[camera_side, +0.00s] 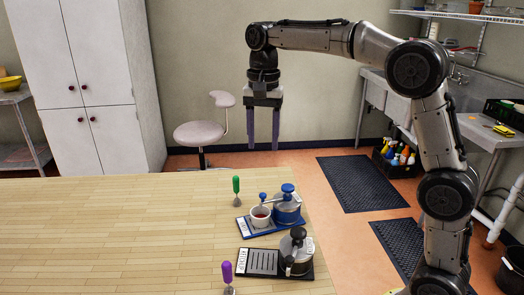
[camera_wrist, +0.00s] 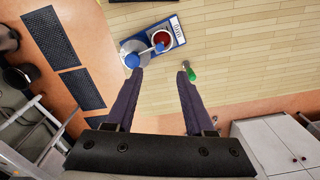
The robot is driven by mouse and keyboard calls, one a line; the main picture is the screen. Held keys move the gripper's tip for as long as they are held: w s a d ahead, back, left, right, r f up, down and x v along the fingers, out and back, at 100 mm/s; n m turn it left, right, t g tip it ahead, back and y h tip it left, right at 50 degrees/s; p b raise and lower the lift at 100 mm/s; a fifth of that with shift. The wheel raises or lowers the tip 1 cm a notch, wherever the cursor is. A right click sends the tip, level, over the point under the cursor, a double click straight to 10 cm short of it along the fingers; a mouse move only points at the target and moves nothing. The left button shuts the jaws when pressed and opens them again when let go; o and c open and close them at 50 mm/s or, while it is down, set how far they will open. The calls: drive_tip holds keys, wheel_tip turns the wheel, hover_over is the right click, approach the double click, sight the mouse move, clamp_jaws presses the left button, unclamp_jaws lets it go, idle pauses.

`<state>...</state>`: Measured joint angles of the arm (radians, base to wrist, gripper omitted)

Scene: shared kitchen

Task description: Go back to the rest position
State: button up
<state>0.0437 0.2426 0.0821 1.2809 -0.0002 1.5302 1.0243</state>
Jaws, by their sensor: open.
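My gripper (camera_side: 264,127) hangs fingers down, high above the far edge of the wooden table, open and empty. In the wrist view my gripper (camera_wrist: 161,75) shows its two dark fingers apart with nothing between them. Below it on the table is a blue tray (camera_side: 246,226) with a blue-topped pot (camera_side: 287,208) and a white cup (camera_side: 260,222) of dark red-brown liquid. A green-handled tool (camera_side: 236,185) stands to the left of the blue tray. The gripper touches none of these.
A black tray (camera_side: 264,273) with a dark moka-like pot (camera_side: 296,251) sits nearer on the wooden table (camera_side: 110,235). A purple-handled tool (camera_side: 227,272) is left of it. The table's left side is clear. A stool (camera_side: 200,133), cabinet (camera_side: 95,90) and sink (camera_side: 385,95) stand behind.

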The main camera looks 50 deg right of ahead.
drive_tip(key=s+a+r+n+t, duration=0.1)
drive_tip(key=s+r+t, duration=0.15)
drive_tip(key=s, duration=0.55)
drive_tip(key=s+a+r+n+t, duration=0.1)
drive_tip(key=s+r, duration=0.2)
drive_tip(key=s, duration=0.4)
drive_tip(key=s+f+n+t, duration=0.2)
drive_tip(key=s+f+n, duration=0.8)
drive_tip(key=s+f, duration=0.1)
drive_tip(key=shift+f, duration=0.85)
